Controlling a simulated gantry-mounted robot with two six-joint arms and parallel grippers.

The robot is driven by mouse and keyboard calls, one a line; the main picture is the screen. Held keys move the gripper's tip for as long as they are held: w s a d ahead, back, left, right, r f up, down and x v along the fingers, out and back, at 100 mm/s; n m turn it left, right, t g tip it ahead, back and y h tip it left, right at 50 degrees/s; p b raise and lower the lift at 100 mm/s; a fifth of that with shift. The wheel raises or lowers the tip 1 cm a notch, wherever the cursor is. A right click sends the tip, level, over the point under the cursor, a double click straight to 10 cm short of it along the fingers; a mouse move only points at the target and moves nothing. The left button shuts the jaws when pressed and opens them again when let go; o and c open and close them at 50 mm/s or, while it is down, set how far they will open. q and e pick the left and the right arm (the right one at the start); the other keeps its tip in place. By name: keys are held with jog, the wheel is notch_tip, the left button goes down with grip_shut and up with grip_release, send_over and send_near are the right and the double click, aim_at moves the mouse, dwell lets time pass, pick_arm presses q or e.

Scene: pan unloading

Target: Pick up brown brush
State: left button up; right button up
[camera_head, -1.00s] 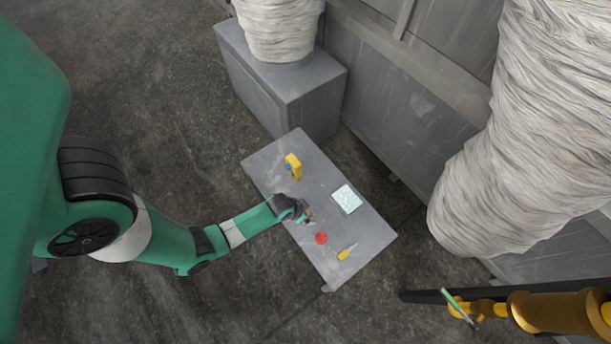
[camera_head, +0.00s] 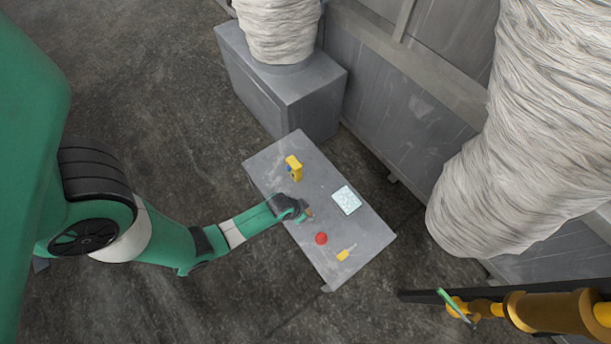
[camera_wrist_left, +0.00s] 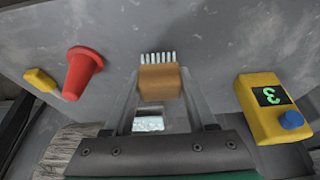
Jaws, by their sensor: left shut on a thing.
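The brown brush (camera_wrist_left: 160,82), a small block with white bristles, sits between the fingers of my left gripper (camera_wrist_left: 163,92) in the left wrist view, bristles toward the top of the picture. The gripper is shut on it. In the head view my left gripper (camera_head: 303,214) is over the middle of the grey table near its left edge, and only a small brown bit of the brush (camera_head: 309,212) shows. I cannot tell whether the brush touches the table. My right gripper is not in view.
On the grey table (camera_head: 318,262) are a yellow device (camera_head: 294,167) with a blue knob, a pale square pad (camera_head: 346,200), a red cone (camera_head: 321,239) and a yellow-handled tool (camera_head: 346,253). A grey box (camera_head: 285,85) stands behind the table.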

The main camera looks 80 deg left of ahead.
pick_arm(q)
jog(key=s+d+r+p, duration=0.9)
jog(key=s+r+p, duration=0.1)
jog(key=s+r, duration=0.15)
notch_tip(320, 180, up, 37)
jog(key=w+p, duration=0.1)
jog(key=p, duration=3.5)
jog(key=shift+f, duration=0.2)
